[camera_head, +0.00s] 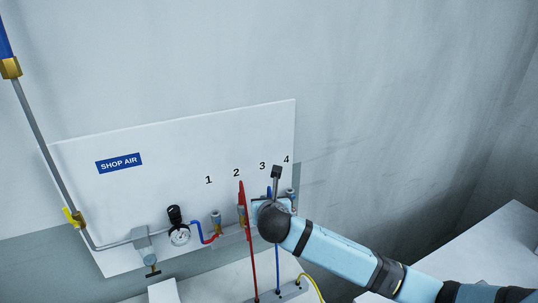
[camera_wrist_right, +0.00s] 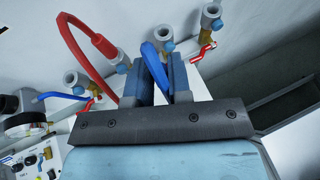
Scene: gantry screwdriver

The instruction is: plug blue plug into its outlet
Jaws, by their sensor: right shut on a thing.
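My right gripper (camera_head: 272,203) is at the panel, in front of the area below label 3, and hides most of what is behind it. In the right wrist view my right gripper (camera_wrist_right: 164,75) is shut on the blue plug (camera_wrist_right: 153,58), whose bright blue body shows between the fingers. Outlet 3 (camera_wrist_right: 166,28) is just beyond the fingertips; the plug looks close to it, but I cannot tell if they touch. The blue hose (camera_head: 277,262) hangs down below the gripper. My left gripper is not in view.
A red plug (camera_wrist_right: 104,46) on a looping red hose (camera_head: 249,240) is by outlet 2 (camera_wrist_right: 120,61). Outlet 4 (camera_wrist_right: 210,15) with its red-handled valve is right of the gripper. A gauge (camera_head: 179,235) is on the panel's left. A yellow hose (camera_head: 312,285) lies below.

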